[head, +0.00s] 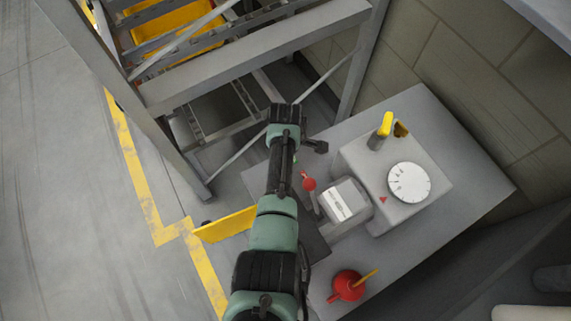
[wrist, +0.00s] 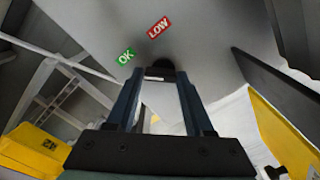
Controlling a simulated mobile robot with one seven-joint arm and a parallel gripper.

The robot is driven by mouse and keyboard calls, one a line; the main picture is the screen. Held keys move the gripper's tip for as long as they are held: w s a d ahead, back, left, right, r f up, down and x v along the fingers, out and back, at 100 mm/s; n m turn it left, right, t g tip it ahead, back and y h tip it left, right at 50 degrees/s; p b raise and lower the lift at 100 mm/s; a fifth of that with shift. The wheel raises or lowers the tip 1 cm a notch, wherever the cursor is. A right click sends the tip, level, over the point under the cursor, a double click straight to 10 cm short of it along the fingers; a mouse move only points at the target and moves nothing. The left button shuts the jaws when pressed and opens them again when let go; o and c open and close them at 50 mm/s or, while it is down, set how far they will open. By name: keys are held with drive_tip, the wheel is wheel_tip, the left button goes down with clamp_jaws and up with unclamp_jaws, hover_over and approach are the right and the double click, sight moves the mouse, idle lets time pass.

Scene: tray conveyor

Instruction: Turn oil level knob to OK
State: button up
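The dark round knob (wrist: 160,70) shows in the wrist view on a grey panel, just beyond and between my fingertips. A green OK label (wrist: 126,56) lies to its upper left and a red LOW label (wrist: 159,27) above it. Which label the knob points to I cannot tell. My gripper (wrist: 160,82) has its two dark fingers spread, with a clear gap between them and nothing held. Whether either fingertip touches the knob I cannot tell. In the head view, my arm hides the knob and labels, and I cannot make out the fingers clearly.
A grey bench (head: 440,120) stands right of my arm in the head view. It carries a white dial (head: 409,183), a yellow handle (head: 384,124), a red ball-ended lever (head: 308,184) and a red oil can (head: 347,285). A metal frame (head: 250,55) stands behind. The floor at left is clear.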

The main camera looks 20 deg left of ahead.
drive_tip(key=o, duration=0.4)
drive_tip(key=shift+c, duration=0.2)
wheel_tip(320, 180, up, 13)
drive_tip(key=p, duration=0.2)
idle(0.5)
